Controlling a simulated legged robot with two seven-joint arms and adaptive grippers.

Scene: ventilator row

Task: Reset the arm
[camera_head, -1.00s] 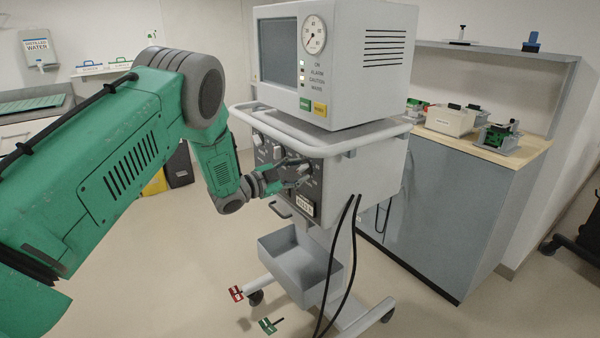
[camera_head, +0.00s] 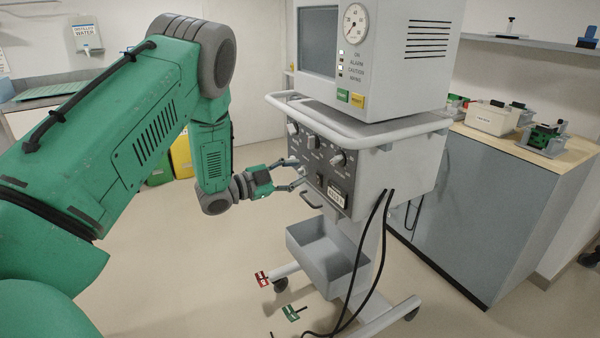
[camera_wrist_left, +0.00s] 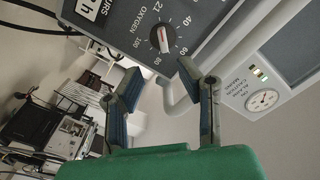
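My left arm (camera_head: 130,130) is green with dark grey joints and reaches in from the left of the head view. Its gripper (camera_head: 298,174) is open and empty, beside the left edge of the ventilator's dark knob panel (camera_head: 325,160). In the left wrist view the gripper's two fingers (camera_wrist_left: 160,88) stand apart with nothing between them. The oxygen knob (camera_wrist_left: 162,39) shows beyond the fingertips, apart from them. The ventilator (camera_head: 385,60) has a screen, a round gauge and lit lamps on top. My right gripper is not in view.
A white rail (camera_head: 350,135) runs around the ventilator above the panel. A grey bin (camera_head: 325,250) hangs below, and black hoses (camera_head: 375,240) run down. Red (camera_head: 262,278) and green (camera_head: 293,313) tags are near the wheeled base. A grey cabinet (camera_head: 480,220) stands at right.

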